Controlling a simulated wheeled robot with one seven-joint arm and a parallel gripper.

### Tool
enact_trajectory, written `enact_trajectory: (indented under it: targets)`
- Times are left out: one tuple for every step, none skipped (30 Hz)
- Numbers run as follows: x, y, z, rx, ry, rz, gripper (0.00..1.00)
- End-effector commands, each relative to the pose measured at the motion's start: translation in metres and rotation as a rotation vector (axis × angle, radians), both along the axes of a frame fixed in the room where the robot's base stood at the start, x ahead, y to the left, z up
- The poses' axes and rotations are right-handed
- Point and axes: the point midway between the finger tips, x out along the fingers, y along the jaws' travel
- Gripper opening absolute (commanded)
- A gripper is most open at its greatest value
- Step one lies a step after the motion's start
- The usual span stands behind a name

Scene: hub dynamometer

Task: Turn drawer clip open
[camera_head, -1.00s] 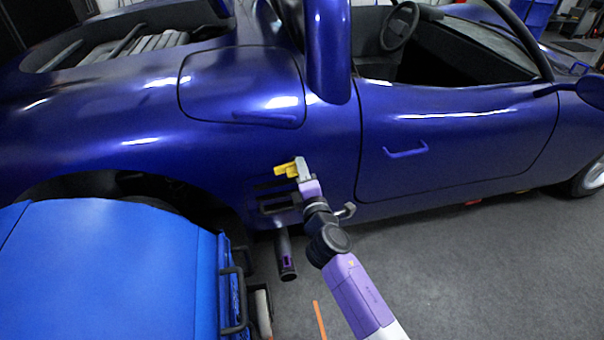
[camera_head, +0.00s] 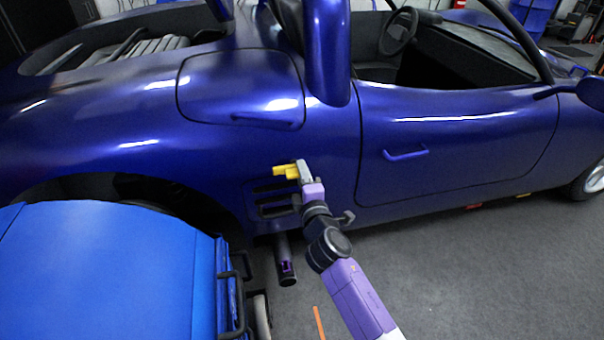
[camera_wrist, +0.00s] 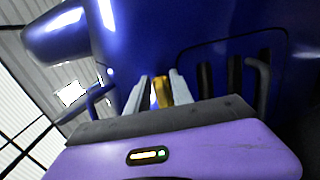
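My gripper (camera_head: 301,171) is at the lower flank of the blue car, behind the door. A small yellow piece (camera_head: 284,171) shows at the left of its grey fingers; I cannot tell for sure that it is the drawer clip. In the wrist view my gripper (camera_wrist: 161,92) has its grey fingers apart, with the yellow piece (camera_wrist: 163,91) between them, close to the right finger. Whether the fingers touch or grip it is unclear. The blue cabinet (camera_head: 110,265) at lower left has dark handles on its right side.
The dark blue car (camera_head: 450,150) fills the space ahead, with dark slots (camera_head: 271,196) in its flank below the yellow piece. A dark pipe (camera_head: 286,262) stands out below, near the cabinet. The grey floor (camera_head: 470,270) to the right is clear.

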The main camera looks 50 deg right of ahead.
Motion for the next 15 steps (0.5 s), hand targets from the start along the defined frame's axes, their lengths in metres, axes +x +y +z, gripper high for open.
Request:
enact_trajectory:
  targets:
    - [0.000,0.000,-0.001,0.001,0.001,-0.001,0.35]
    - [0.000,0.000,-0.001,0.000,0.001,0.000,0.35]
    - [0.000,0.000,0.000,0.000,0.001,0.000,0.35]
    - [0.000,0.000,0.000,-0.001,0.001,0.000,0.35]
    - [0.000,0.000,0.000,-0.001,0.001,0.000,0.35]
    - [0.000,0.000,0.000,-0.001,0.001,0.000,0.35]
    - [0.000,0.000,0.000,-0.001,0.001,0.000,0.35]
    - [0.000,0.000,0.000,-0.001,0.001,0.000,0.35]
    - [0.000,0.000,0.000,-0.002,0.000,0.000,0.35]
    - [-0.001,0.001,0.000,-0.002,0.001,0.000,0.35]
    - [-0.002,0.001,0.000,-0.002,0.001,0.000,0.35]
    - [-0.004,0.003,0.000,-0.002,0.001,0.000,0.35]
    - [-0.007,0.005,0.000,-0.002,0.001,0.000,0.35]
    - [-0.009,0.006,0.000,-0.002,0.001,0.001,0.35]
    - [-0.014,0.010,-0.001,-0.001,0.003,0.001,0.35]
